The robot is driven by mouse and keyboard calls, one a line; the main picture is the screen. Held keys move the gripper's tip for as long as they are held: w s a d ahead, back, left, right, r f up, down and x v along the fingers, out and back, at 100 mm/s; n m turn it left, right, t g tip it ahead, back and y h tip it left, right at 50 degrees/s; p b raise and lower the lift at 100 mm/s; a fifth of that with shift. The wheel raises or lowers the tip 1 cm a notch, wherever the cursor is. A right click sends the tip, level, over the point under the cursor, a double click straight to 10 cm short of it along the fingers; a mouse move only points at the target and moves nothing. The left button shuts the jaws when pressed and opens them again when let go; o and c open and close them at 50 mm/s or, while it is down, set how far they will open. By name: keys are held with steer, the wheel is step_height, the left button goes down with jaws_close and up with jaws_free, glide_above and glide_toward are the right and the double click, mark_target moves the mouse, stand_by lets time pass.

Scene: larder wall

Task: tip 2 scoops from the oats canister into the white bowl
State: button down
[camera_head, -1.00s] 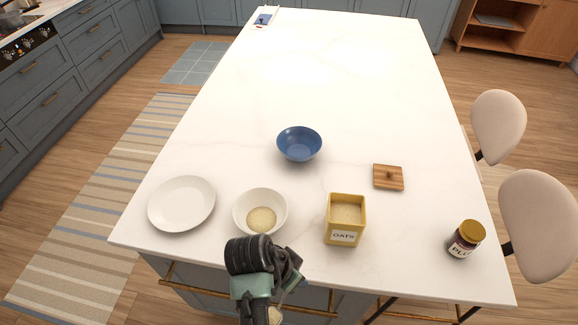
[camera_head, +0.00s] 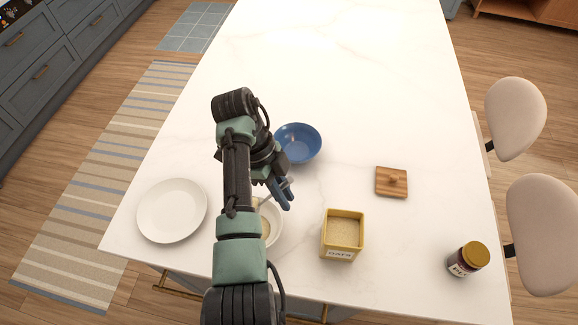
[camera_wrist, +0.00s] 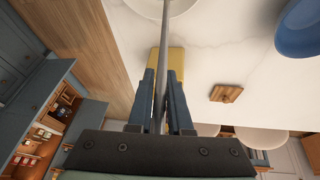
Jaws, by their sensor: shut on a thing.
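My gripper (camera_head: 284,194) is shut on a thin grey handle, likely a scoop's, over the far side of the white bowl (camera_head: 280,229). The handle (camera_wrist: 164,50) runs up between the fingers in the wrist view toward a white rim, likely the bowl's. The scoop's head cannot be made out. The white bowl holds some pale oats and is partly hidden by my arm. The open yellow oats canister (camera_head: 342,252) stands to the right of the bowl with pale oats inside; it also shows behind the fingers in the wrist view (camera_wrist: 177,62).
A blue bowl (camera_head: 299,143) stands just beyond my gripper. A white plate (camera_head: 172,210) lies to the left. A wooden lid (camera_head: 391,183) and a jar with a gold cap (camera_head: 467,259) are to the right. The far countertop is clear.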

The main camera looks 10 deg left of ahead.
steer(key=s+f+m+t+b, duration=0.2)
steer(key=s+f+t+b, duration=0.4)
steer(key=t+b, duration=0.6)
steer(key=shift+s+f+m+h+b, duration=0.3)
steer(key=shift+s+f+b, duration=0.1)
steer(key=shift+b, duration=0.4)
stand_by(0.7)
steer(key=b, duration=0.1)
steer(key=t+b, duration=0.1)
steer(key=b, duration=0.1)
steer(key=shift+s+f, duration=0.15)
steer(key=shift+f, duration=0.15)
steer(key=f+t+b, duration=0.1)
steer(key=b, duration=0.6)
steer(key=s+f+m+t+b, duration=0.1)
steer(key=t+b, duration=0.1)
steer(key=b, duration=0.5)
steer(key=shift+s+f+h, duration=0.1)
steer(key=shift+h, duration=0.3)
